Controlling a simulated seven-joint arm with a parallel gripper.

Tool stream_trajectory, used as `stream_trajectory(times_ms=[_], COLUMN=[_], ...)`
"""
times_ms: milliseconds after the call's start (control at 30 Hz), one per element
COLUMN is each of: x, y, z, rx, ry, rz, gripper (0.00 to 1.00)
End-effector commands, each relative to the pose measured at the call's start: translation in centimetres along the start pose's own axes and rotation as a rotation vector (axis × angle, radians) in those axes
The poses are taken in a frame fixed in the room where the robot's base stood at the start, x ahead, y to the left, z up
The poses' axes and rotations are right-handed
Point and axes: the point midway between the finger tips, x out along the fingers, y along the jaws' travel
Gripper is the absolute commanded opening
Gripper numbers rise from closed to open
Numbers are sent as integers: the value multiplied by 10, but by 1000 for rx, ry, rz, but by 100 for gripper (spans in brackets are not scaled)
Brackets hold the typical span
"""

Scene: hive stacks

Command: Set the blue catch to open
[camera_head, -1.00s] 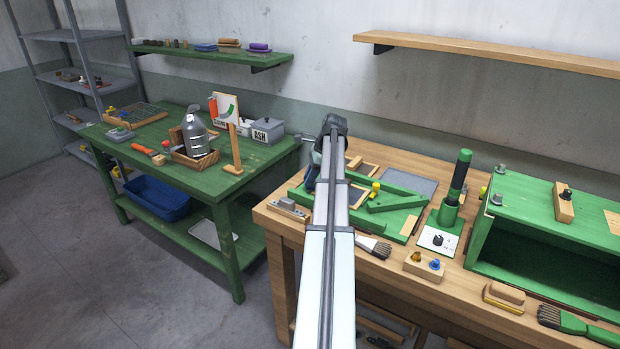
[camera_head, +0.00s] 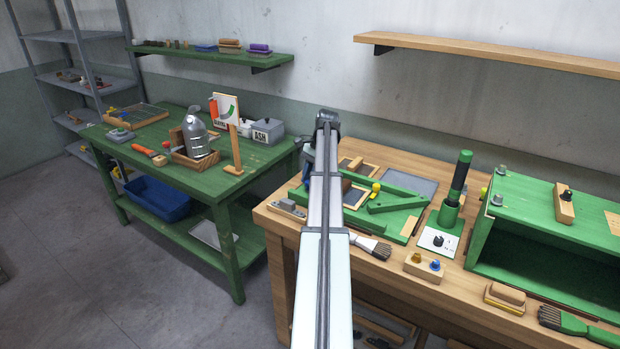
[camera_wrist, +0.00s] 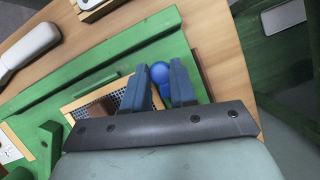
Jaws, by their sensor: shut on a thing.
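The blue catch (camera_wrist: 160,71) shows in the wrist view as a round blue knob by the edge of a green wooden frame (camera_wrist: 92,82). My gripper (camera_wrist: 159,84) has its two blue-grey fingers on either side of the knob and is shut on it. The lower part of the catch is hidden by the fingers and the gripper body. In the head view the green frame (camera_head: 405,226) lies on the right wooden bench, and my arm covers the catch.
A green table (camera_head: 150,152) stands to the left, across a gap.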

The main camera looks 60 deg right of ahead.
Motion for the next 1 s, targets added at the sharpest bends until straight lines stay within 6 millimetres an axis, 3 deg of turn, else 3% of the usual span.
stream_trajectory(times_ms=[467,500,733,1000], x=[1,1,0,0], y=[0,0,0,0], z=[0,0,0,0], rx=[-12,-11,-11,-11], ry=[1,1,1,1], rz=[5,5,5,4], gripper=[0,29,51,52])
